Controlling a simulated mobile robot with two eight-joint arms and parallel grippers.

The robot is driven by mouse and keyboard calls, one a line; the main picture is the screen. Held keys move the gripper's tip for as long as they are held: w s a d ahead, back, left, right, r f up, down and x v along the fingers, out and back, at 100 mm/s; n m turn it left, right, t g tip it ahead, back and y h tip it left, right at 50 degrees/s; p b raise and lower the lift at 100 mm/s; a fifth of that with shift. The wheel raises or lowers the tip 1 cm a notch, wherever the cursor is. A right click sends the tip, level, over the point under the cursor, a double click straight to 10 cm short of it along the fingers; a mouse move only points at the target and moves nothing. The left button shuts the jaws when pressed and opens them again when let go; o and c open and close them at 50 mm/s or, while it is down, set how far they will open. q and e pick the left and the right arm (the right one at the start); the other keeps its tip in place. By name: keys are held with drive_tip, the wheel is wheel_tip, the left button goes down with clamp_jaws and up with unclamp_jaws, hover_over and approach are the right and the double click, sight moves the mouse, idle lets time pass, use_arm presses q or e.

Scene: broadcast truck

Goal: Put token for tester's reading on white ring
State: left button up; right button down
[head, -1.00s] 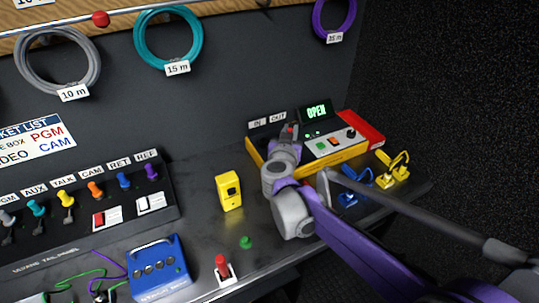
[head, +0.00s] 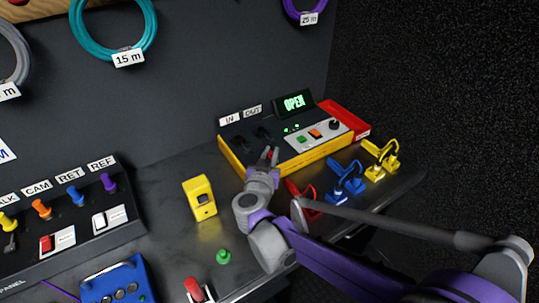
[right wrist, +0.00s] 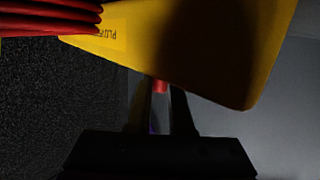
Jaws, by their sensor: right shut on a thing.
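The cable tester (head: 285,158) is a yellow-edged box at the back right, and its small screen (head: 294,103) reads OPEN in green. My right gripper (head: 269,157) is at the tester's front left edge, shut on a small red thing that is mostly hidden between the fingers. In the right wrist view the fingers (right wrist: 160,105) close around this red thing (right wrist: 161,86), below a yellow body. A small green token-like knob (head: 224,256) stands on the table. A red piece (head: 193,286) stands on a white base nearer the front. I cannot make out a white ring. My left gripper is not in view.
A yellow box (head: 200,198) stands left of my right arm. Red (head: 303,196), blue (head: 345,184) and yellow (head: 381,160) cable pieces lie to the right. A switch panel (head: 75,215) and blue box (head: 115,283) are at left. Some table between is clear.

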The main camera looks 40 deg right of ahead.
drive_tip(key=shift+s+a+r, duration=0.1)
drive_tip(key=shift+a+r, duration=0.05)
drive_tip(key=c, duration=0.8)
unclamp_jaws()
drive_tip(key=shift+f, duration=0.2)
drive_tip(key=shift+r, duration=0.25)
